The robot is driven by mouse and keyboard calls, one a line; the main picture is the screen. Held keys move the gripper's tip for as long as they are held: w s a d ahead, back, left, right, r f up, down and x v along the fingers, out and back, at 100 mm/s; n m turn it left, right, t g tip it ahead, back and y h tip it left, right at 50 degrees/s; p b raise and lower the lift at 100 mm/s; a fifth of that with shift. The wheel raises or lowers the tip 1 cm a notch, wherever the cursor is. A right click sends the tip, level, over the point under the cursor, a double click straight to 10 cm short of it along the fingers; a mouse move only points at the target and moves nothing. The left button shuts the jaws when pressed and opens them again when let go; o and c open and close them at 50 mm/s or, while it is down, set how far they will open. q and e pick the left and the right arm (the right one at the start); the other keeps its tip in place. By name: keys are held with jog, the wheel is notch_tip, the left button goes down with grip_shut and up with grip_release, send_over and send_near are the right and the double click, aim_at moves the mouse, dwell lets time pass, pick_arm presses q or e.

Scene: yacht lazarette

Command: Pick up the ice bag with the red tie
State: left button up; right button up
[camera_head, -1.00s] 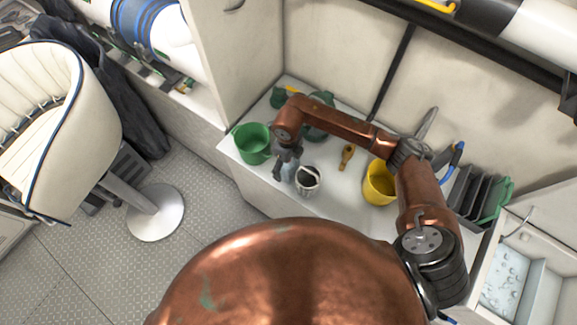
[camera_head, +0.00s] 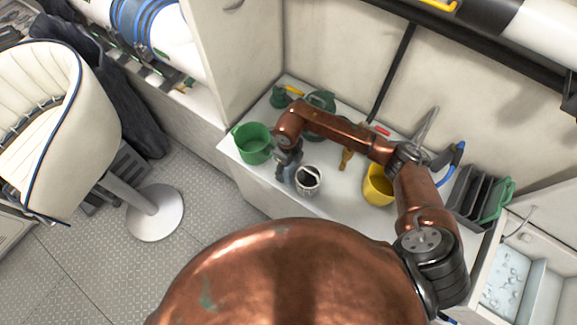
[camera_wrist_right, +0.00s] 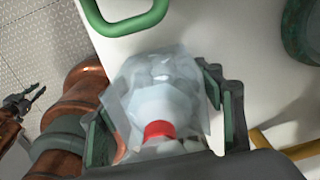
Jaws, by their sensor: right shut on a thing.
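The ice bag with the red tie (camera_wrist_right: 160,100) is clear plastic with pale ice and a red band at its neck. My right gripper (camera_wrist_right: 165,110) is shut on it, with a finger on each side. In the head view, my right gripper (camera_head: 288,160) points down at the bench's front edge, and the bag (camera_head: 289,174) shows only as a small pale patch, partly hidden. I cannot tell whether the bag touches the bench. My left gripper (camera_wrist_right: 22,103) shows at the left of the right wrist view, empty with its fingers apart.
Grey racks (camera_head: 474,190) and an ice bin (camera_head: 503,280) are at right.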

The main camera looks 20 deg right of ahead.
jog(key=shift+w, duration=0.1)
jog(key=c, duration=0.5)
